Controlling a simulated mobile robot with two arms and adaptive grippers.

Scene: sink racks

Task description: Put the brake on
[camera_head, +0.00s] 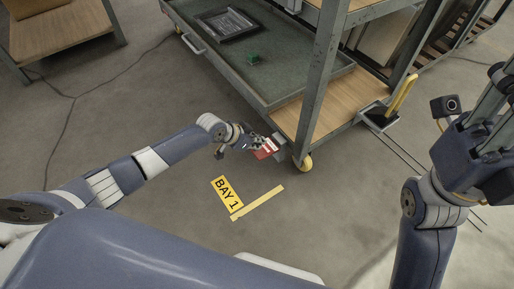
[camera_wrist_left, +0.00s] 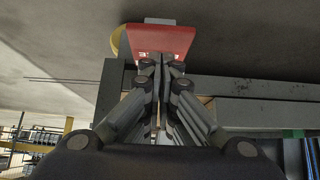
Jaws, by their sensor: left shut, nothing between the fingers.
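The brake is a red plate with white marking (camera_head: 265,149), low at the near corner of a grey-green cart (camera_head: 225,72), beside a yellow caster wheel (camera_head: 303,163). In the left wrist view the red plate (camera_wrist_left: 162,38) lies straight ahead of the fingertips. My left gripper (camera_head: 252,142) is shut and empty right at the plate. In the left wrist view its fingertips (camera_wrist_left: 160,62) overlap the plate's lower edge; I cannot tell whether they touch it. My right gripper (camera_head: 500,85) is at the right edge, partly cut off, away from the brake.
A grey upright (camera_head: 318,85) rises near the brake. A yellow BAY 1 floor label (camera_head: 227,194) lies in front. The floor on the left is mostly clear.

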